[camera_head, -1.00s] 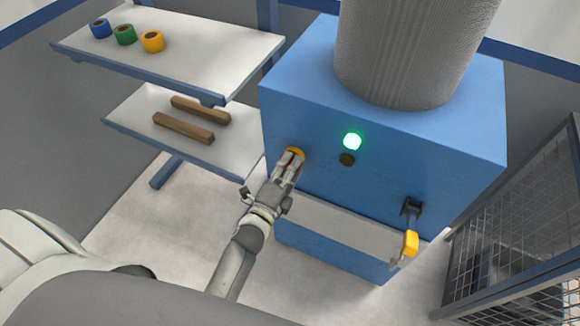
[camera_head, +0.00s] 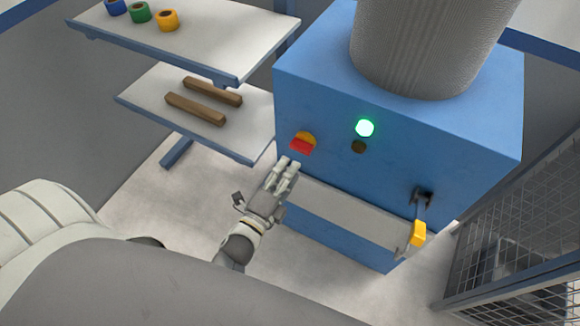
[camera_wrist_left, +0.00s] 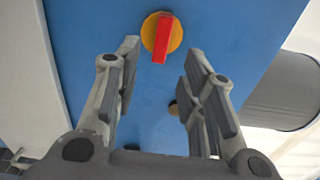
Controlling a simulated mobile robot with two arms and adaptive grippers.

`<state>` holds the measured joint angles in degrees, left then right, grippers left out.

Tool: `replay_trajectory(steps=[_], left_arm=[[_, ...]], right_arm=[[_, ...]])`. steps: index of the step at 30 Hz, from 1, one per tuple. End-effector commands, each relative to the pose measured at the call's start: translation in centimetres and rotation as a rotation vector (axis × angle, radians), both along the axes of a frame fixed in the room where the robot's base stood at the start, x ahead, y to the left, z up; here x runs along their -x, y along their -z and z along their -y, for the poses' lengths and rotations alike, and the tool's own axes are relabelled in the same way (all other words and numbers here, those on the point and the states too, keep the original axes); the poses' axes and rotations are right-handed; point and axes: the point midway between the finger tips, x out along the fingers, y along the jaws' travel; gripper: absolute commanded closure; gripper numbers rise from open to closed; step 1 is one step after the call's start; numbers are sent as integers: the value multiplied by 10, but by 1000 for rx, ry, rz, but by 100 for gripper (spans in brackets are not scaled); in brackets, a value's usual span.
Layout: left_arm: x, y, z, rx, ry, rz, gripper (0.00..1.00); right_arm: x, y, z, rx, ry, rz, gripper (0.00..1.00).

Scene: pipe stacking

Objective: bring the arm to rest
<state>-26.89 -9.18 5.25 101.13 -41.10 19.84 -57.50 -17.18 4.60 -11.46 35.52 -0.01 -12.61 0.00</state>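My left gripper (camera_head: 288,164) is in front of the blue machine, below and apart from the red switch handle (camera_head: 302,146) on its yellow disc. In the left wrist view the fingers of the left gripper (camera_wrist_left: 161,54) are apart with nothing between them. The red handle (camera_wrist_left: 161,40) shows beyond the fingertips there, set nearly upright in that picture. A green lamp (camera_head: 365,128) glows on the machine front. My right gripper is not in view.
The blue machine (camera_head: 400,140) carries a large grey cylinder (camera_head: 425,45). A yellow-handled lever (camera_head: 418,234) hangs at its lower right. Shelves at left hold tape rolls (camera_head: 140,12) and wooden bars (camera_head: 195,109). A mesh fence (camera_head: 515,220) stands at right.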

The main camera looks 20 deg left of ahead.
Motion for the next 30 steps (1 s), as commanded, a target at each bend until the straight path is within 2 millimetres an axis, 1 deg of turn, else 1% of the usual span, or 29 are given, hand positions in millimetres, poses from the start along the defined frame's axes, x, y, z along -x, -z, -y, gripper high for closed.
replay_trajectory(steps=[13, 15, 17, 20, 21, 23, 24, 26, 27, 29, 30], left_arm=[[0, 1, 0, 2, 0, -1, 62], [0, 8, 1, 23, 0, -19, 62], [2, 24, 3, 66, 0, -57, 62], [10, 74, 9, 202, -14, -179, 62], [17, 100, 12, 271, -26, -244, 62], [30, 143, 16, 383, -56, -355, 62], [42, 172, 19, 456, -82, -431, 62], [63, 213, 21, 559, -133, -544, 62], [79, 239, 21, 621, -174, -617, 62], [107, 277, 21, 710, -244, -726, 62], [128, 300, 19, 762, -298, -797, 62]], right_arm=[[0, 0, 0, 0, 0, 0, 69], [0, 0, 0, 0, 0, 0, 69], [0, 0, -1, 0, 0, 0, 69], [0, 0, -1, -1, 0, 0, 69], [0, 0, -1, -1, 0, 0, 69], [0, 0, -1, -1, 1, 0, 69], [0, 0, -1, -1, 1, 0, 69], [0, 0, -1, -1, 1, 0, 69], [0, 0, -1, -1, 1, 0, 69], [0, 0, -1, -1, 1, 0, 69], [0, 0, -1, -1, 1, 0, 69]])
